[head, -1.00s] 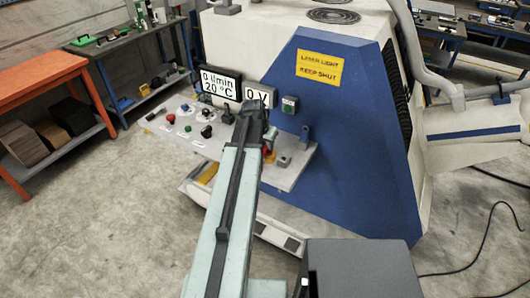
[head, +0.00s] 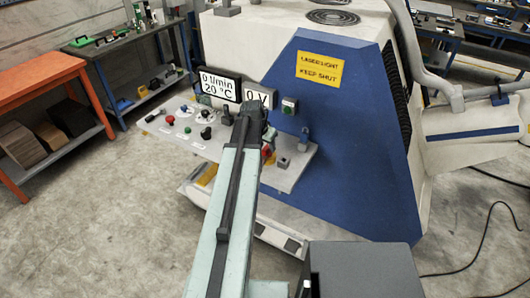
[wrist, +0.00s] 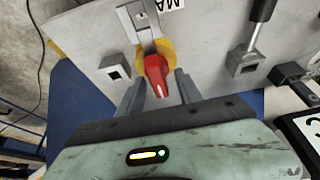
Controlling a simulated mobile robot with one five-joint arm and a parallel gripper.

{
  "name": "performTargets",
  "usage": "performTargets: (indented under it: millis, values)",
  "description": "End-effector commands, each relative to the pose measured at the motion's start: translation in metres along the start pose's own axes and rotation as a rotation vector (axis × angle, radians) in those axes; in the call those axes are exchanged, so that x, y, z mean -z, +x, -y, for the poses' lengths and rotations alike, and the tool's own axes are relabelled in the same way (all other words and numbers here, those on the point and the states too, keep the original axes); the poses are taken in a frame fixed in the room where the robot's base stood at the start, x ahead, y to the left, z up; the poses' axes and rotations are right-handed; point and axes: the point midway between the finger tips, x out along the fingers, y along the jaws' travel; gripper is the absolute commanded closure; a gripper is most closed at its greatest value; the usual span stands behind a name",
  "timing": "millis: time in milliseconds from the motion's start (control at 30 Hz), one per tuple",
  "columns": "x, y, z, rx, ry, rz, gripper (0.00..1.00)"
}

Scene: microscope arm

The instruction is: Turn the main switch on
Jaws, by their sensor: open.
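The main switch is a red rotary handle (wrist: 157,74) on a yellow round plate (wrist: 168,47), set on the grey panel (wrist: 90,38). In the wrist view the handle points down towards my gripper, tilted slightly. My gripper (wrist: 157,88) is open, with one finger on each side of the red handle. I cannot tell whether either finger touches it. In the head view a bit of the red handle (head: 267,150) shows at the right edge of my arm; the rest is hidden behind the arm.
A grey bracket (wrist: 145,27) stands just beyond the switch. A black-handled lever (wrist: 252,40) rises from the panel to the right. Other knobs and buttons (head: 187,130) sit left of my arm. The blue housing (head: 340,170) rises at the right.

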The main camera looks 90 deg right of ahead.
Motion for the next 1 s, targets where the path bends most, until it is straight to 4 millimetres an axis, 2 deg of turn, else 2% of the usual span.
performTargets:
  millis: [133, 267, 500, 600, 1000]
  values:
    - [0.0, -0.003, -0.001, -0.001, 0.0, 0.001, 0.58]
    - [0.001, -0.017, -0.001, -0.001, -0.001, 0.001, 0.58]
    - [0.002, -0.064, 0.0, 0.0, 0.0, 0.0, 0.58]
    - [0.001, -0.078, 0.001, 0.0, 0.0, 0.0, 0.58]
    - [-0.001, -0.079, 0.002, 0.0, 0.0, 0.0, 0.58]
